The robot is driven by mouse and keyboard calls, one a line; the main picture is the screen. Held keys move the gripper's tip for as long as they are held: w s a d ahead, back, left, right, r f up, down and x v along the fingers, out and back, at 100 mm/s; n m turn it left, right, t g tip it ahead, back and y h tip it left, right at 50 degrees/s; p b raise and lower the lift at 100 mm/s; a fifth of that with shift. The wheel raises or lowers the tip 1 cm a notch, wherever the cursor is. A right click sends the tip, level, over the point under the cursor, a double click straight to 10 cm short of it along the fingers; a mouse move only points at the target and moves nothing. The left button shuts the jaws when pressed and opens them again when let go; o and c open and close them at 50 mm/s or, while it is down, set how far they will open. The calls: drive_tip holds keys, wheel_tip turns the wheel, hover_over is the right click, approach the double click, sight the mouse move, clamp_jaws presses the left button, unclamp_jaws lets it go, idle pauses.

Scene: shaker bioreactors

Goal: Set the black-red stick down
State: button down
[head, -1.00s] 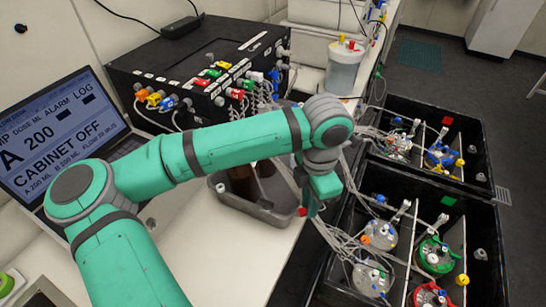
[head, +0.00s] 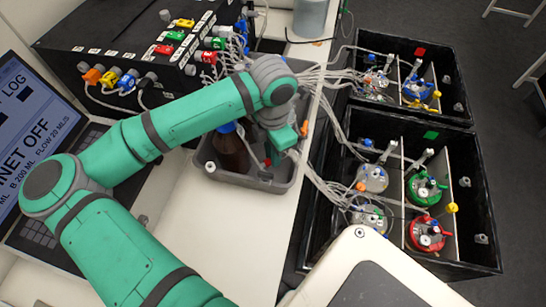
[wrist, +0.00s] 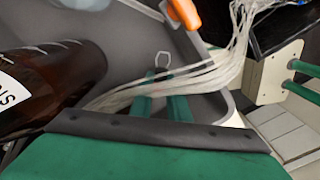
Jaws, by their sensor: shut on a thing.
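My gripper (head: 272,152) hangs over the grey tray (head: 285,186) at the bench's right side. In the wrist view its two green fingers (wrist: 164,98) sit close together. It is shut on the black-red stick; in the head view only a small dark piece with a reddish end (head: 267,162) shows beside the gripper. The rest of the stick is hidden, and I cannot tell whether it touches the tray. A brown bottle with a blue cap (head: 232,155) stands in the tray, just left of my gripper; it fills the left of the wrist view (wrist: 60,85).
An orange item (wrist: 184,12) lies by the tray, ahead of my fingers. Pale tubes (wrist: 215,75) run across the tray toward two black boxes of vessels (head: 395,260) on the right. A black control unit (head: 130,45) stands behind. The bench front (head: 235,240) is clear.

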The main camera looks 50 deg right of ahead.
drive_tip(key=shift+d+f, duration=0.1)
drive_tip(key=shift+f, duration=1.65)
drive_tip(key=shift+f, duration=0.15)
drive_tip(key=c, duration=1.7)
unclamp_jaws()
wheel_tip(320, 180, up, 12)
drive_tip(key=shift+r, duration=0.2)
